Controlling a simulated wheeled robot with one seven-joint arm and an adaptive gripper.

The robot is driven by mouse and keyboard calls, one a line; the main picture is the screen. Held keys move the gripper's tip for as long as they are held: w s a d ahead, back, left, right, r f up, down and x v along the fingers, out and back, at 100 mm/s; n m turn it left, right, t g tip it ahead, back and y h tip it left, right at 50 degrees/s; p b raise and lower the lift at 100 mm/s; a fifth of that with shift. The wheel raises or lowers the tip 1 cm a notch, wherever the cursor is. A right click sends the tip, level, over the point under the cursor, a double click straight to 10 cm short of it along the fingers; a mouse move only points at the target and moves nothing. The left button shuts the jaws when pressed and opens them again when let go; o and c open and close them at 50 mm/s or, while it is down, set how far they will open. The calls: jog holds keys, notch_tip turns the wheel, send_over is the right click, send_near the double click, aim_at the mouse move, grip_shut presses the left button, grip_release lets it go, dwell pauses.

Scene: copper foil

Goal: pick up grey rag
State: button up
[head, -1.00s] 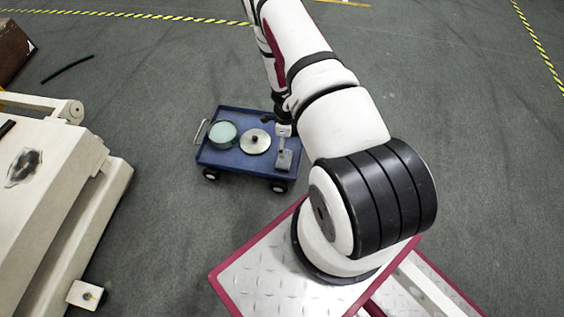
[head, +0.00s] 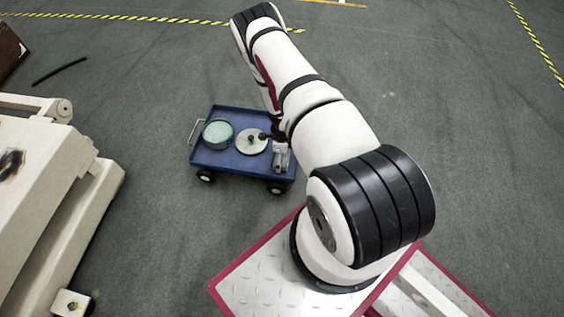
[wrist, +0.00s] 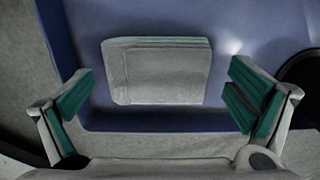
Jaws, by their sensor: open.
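The grey rag (wrist: 155,76), a folded flat rectangle with a teal-green far edge, lies on the blue cart tray (wrist: 250,22) in the wrist view. My gripper (wrist: 162,95) is open, with its two green-padded fingers apart, one on the left and one on the right of the rag. Nothing is held, and the fingers do not appear to touch the rag. In the head view my arm reaches over the right part of the blue cart (head: 235,165); I cannot clearly make out the rag there.
A round green-topped container (head: 218,133) and a pale disc with a knob (head: 251,141) stand on the cart. A dark rounded thing (wrist: 303,75) shows at the wrist view's right edge. A cream machine (head: 50,190) stands at left. The floor on the right is clear.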

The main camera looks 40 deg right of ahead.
jog(key=shift+f, duration=0.5)
jog(key=shift+r, duration=0.1)
jog(key=c, duration=1.3)
jog(key=shift+c, duration=0.2)
notch_tip(320, 180, up, 10)
jog(key=p, duration=0.4)
jog(key=shift+p, duration=0.4)
jog(key=shift+w+r, duration=0.1)
